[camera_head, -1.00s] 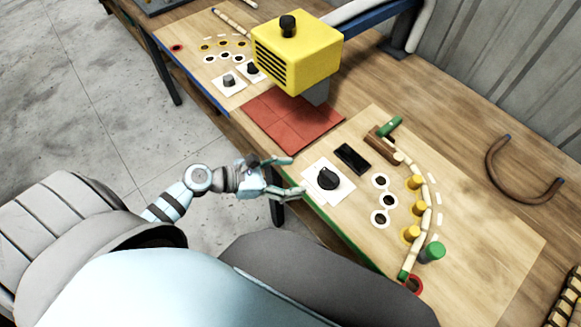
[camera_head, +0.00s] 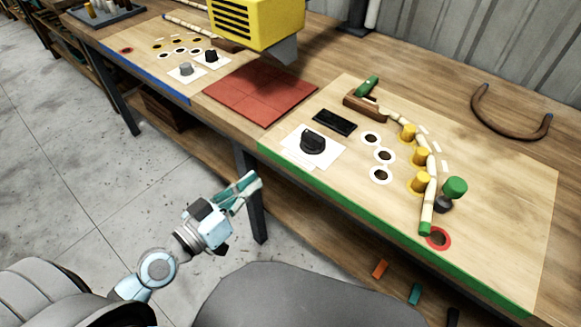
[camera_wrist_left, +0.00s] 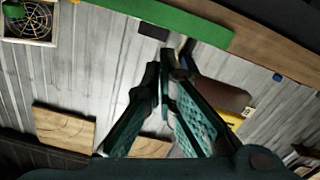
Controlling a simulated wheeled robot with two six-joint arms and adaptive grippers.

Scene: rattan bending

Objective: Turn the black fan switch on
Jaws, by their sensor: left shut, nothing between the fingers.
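A black knob switch (camera_head: 312,142) sits on a white plate near the front left of the green-edged board (camera_head: 500,225). A second black knob (camera_head: 211,55) stands beside a grey knob (camera_head: 186,69) on the blue-edged board. No readable label shows which one is the fan switch. My left gripper (camera_head: 248,184) is shut and empty, off the table's front edge, below and left of the nearer black knob and clear of it. Its shut fingers also show in the left wrist view (camera_wrist_left: 160,80). My right gripper is out of view.
A yellow box-shaped device (camera_head: 255,22) with dark slots hangs over the red mat (camera_head: 258,95). A jointed rattan strip (camera_head: 430,190) runs past yellow pegs (camera_head: 421,156). A table leg (camera_head: 251,205) stands close behind my left gripper. A bent brown piece (camera_head: 512,122) lies at right.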

